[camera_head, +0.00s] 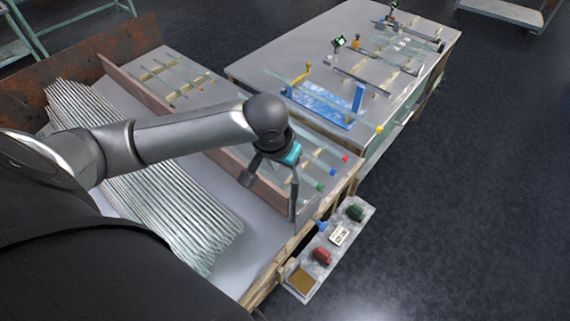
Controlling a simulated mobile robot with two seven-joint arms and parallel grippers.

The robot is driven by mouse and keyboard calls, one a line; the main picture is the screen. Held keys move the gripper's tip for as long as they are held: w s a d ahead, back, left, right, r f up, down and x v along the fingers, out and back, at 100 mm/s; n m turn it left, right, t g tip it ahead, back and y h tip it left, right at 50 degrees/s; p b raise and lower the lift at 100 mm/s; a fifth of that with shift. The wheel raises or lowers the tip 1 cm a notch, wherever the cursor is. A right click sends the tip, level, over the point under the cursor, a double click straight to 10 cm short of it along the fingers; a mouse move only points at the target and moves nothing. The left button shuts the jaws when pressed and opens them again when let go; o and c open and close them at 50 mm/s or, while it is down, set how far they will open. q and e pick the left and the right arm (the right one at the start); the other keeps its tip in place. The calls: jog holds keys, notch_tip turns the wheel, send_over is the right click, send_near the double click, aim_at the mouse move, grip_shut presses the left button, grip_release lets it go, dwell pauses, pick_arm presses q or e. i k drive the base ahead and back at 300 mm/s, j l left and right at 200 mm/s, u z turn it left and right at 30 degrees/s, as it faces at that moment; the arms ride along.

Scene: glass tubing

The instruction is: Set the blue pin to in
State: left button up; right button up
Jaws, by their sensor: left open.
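A small blue piece (322,226), which looks like the blue pin, shows at the table's front edge beside the small side shelf. It is too small to tell whether it is in or out. My left gripper (269,200) is open and empty, with its fingers pointing down. In the picture it is above and left of the blue piece, apart from it. My right gripper is not in view.
The side shelf (308,262) carries a green item (355,212), a white label (339,235) and a red item (322,256). Glass tubes with red, blue and green ends lie near my gripper. Many tubes (165,190) fill the bin at left.

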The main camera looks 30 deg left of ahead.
aim_at(323, 226)
jog(key=k+l, duration=0.2)
jog(key=k, duration=0.3)
jog(key=k+l, duration=0.2)
jog(key=k, duration=0.25)
